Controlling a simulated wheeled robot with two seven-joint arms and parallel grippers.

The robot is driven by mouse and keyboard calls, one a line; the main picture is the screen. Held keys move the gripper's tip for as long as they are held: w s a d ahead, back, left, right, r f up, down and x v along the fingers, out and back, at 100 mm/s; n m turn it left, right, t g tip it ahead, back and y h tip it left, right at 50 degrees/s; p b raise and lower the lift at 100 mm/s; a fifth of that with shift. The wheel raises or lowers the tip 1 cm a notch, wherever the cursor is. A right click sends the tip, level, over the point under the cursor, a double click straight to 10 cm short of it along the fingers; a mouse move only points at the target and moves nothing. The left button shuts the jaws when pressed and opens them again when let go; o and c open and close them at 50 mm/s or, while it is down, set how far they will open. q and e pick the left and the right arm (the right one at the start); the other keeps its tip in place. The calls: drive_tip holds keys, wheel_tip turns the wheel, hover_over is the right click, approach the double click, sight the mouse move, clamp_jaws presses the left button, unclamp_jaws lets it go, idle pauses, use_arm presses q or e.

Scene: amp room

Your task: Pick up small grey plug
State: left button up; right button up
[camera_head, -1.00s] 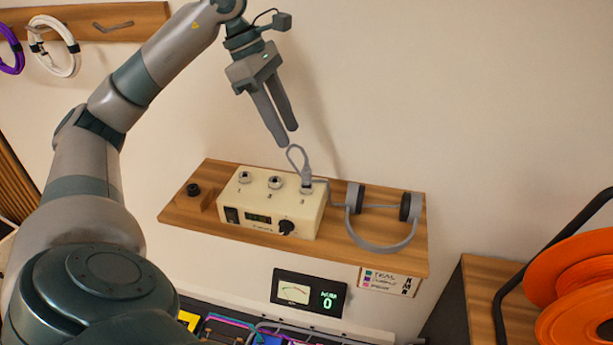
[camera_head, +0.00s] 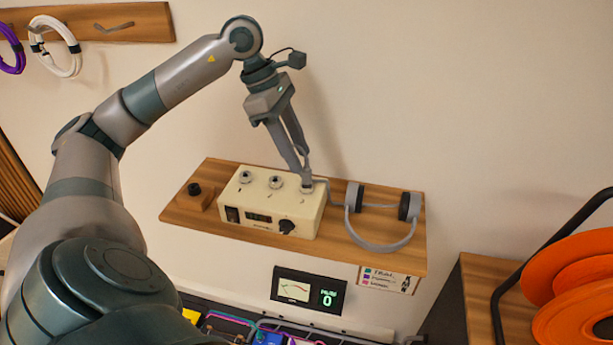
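The small grey plug (camera_head: 307,182) stands upright in socket 3, the right-hand socket on top of the cream amp box (camera_head: 262,222). Its grey cable runs right toward the headphones (camera_head: 381,221). My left gripper (camera_head: 301,164) reaches down from above, with its fingertips at the top of the plug and its cable loop. A gap still shows between the fingers, so it looks open. The fingers hide most of the cable loop, and I cannot tell whether they touch the plug. My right gripper is out of view.
The box and headphones sit on a wooden wall shelf (camera_head: 183,214) with a small black knob-like piece (camera_head: 194,189) at left. Below hangs a meter display (camera_head: 309,289) reading 0. Orange spools (camera_head: 575,287) stand at right.

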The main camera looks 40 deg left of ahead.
sight(305, 166)
use_arm(q)
drive_tip(key=shift+d+f+p, duration=0.35)
drive_tip(key=shift+f+p, duration=0.1)
drive_tip(key=p+x, duration=0.1)
drive_tip(key=x, duration=0.1)
drive_tip(key=shift+w+d+f, duration=0.15)
drive_tip(key=shift+d+f, duration=0.1)
drive_tip(key=shift+f, duration=0.1)
drive_tip(key=shift+w+d+f, duration=0.1)
drive_tip(key=shift+d+f, duration=0.05)
drive_tip(key=shift+f, duration=0.35)
clamp_jaws()
